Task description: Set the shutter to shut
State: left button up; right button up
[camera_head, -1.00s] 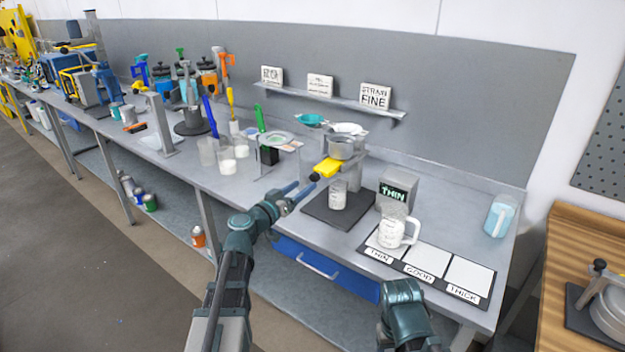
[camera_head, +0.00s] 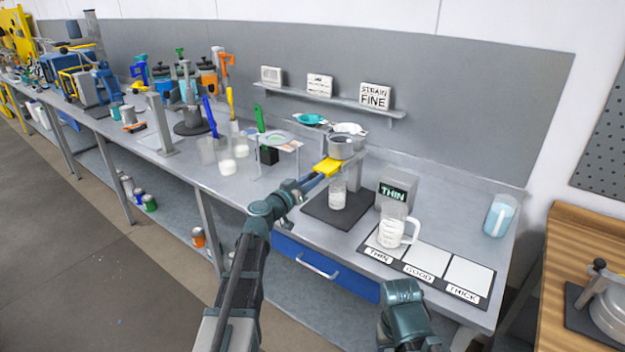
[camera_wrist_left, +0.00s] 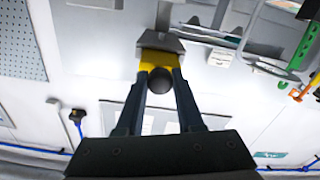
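The shutter is a yellow slide (camera_head: 328,167) under the grey metal cup (camera_head: 341,148) on its stand. It sticks out toward me. In the left wrist view, the yellow slide (camera_wrist_left: 160,61) ends in a round black knob (camera_wrist_left: 160,86). My left gripper (camera_head: 313,177) is at this end of the slide and hides the knob in the head view. In the left wrist view, its two fingers (camera_wrist_left: 160,75) stand apart on either side of the knob. I cannot make out firm contact. My right arm shows at the bottom, but its gripper does not.
A clear beaker (camera_head: 337,194) stands on a dark mat below the cup. A grey box (camera_head: 396,188) reading THIN stands to its right, by a jug (camera_head: 391,232) on the THIN square. Glasses and a small rack (camera_head: 283,143) stand left. A shelf (camera_head: 335,101) holds signs.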

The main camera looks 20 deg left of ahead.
pick_arm(q)
grip_shut()
dwell(1.0)
